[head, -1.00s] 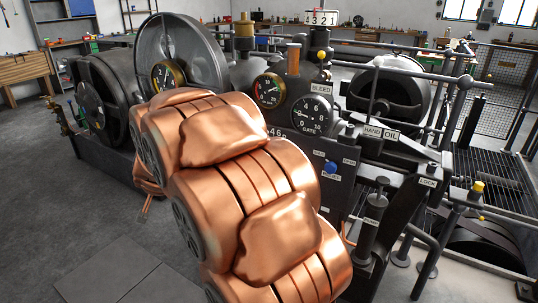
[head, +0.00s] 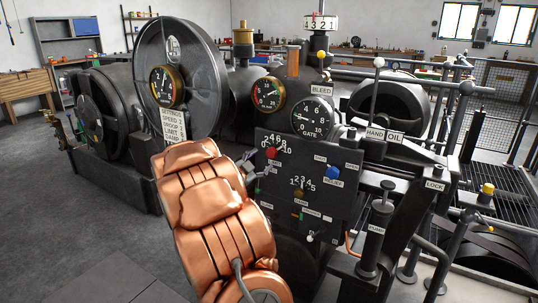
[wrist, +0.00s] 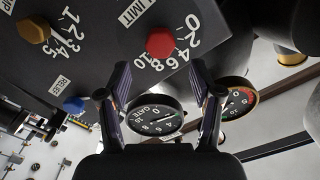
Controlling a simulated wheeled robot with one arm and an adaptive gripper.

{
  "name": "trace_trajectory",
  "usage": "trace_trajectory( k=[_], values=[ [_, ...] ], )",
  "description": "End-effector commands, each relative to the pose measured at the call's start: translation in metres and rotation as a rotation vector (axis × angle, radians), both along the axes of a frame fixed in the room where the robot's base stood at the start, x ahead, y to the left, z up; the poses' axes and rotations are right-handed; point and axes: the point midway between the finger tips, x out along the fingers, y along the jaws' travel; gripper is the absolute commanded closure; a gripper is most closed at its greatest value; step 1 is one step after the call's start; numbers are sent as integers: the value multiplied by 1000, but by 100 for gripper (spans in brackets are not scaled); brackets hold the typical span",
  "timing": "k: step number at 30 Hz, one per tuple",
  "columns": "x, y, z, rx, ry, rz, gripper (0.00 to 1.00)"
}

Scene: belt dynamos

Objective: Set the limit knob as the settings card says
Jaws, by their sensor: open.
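The limit knob is red (head: 271,152) and sits at the upper left of the dark control panel (head: 330,200), with a white number scale. In the wrist view the red knob (wrist: 161,41) is beside the word LIMIT, its scale running 0 to 10; its exact setting is unclear. The settings card (head: 172,125) hangs below the brass gauge; it lists SPEED 2, PROOF, LIMIT and LOAD, and the later values are not readable. My gripper (wrist: 160,78) is open and empty, its fingers apart with the red knob ahead between them. It also shows left of the knob (head: 250,170).
A blue relief knob (head: 332,172) and a brown-yellow knob (head: 298,193) are on the same panel. The gate gauge (head: 312,118) and a red-marked gauge (head: 268,95) stand just above. A pump handle (head: 376,225) rises at right. Open floor lies left.

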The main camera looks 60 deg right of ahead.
Motion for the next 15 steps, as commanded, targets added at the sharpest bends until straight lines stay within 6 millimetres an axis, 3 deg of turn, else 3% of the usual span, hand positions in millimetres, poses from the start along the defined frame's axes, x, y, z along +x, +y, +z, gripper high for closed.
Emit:
trace_trajectory(
  k=[15],
  values=[
    [2, -59, -1, 1, 2, -1, 35]
  ],
)
